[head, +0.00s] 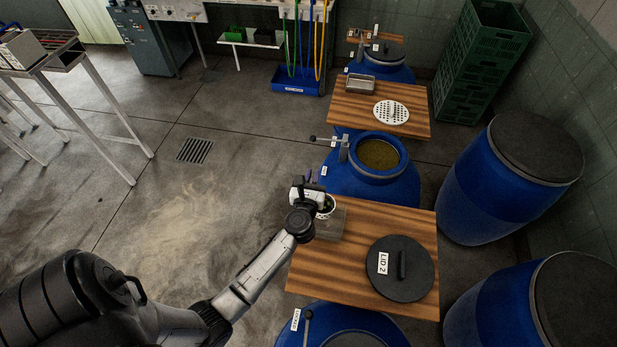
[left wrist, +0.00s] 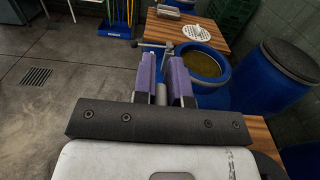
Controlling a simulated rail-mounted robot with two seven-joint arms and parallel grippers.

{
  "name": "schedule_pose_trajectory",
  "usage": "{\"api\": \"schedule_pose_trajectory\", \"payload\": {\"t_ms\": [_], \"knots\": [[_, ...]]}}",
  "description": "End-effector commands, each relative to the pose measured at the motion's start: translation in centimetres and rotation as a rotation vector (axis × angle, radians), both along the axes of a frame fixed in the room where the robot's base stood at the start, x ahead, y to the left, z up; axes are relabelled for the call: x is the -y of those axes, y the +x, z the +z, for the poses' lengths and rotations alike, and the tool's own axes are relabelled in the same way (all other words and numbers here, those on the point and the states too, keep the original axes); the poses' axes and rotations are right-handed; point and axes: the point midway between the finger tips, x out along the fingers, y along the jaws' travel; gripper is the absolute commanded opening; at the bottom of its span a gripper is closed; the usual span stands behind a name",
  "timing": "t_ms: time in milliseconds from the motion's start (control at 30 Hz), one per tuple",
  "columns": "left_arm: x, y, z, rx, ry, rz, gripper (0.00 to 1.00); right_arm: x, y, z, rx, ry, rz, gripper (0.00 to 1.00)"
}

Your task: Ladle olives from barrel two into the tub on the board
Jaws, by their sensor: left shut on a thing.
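Barrel two (head: 348,181) is blue and open, with murky olive-coloured liquid (head: 379,153) inside. It also shows in the left wrist view (left wrist: 219,98). My left gripper (head: 309,184) is near the board's back left corner, in front of the barrel. In the left wrist view its purple fingers (left wrist: 171,82) are shut on a grey ladle handle (left wrist: 161,93). A white ladle bowl (head: 327,205) with dark contents shows just beside the gripper, above or at the tub; I cannot tell which. The grey tub (head: 331,226) sits on the wooden board (head: 350,282), partly hidden. My right gripper is out of view.
A black lid marked LID 2 (head: 412,282) lies on the board's right part. A metal bracket (head: 343,150) stands at barrel two's left rim. Another board (head: 355,108) behind holds a perforated white disc (head: 391,112) and a metal tray (head: 364,84). Closed blue barrels (head: 483,200) stand right.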

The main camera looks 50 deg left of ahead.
Motion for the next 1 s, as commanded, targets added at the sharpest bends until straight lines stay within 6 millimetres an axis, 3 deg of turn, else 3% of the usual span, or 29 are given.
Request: {"api": "schedule_pose_trajectory", "payload": {"t_ms": [1000], "knots": [[3.4, 2.7, -1.4, -0.207, 0.277, -0.006, 0.0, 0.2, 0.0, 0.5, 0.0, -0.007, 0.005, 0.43]]}}
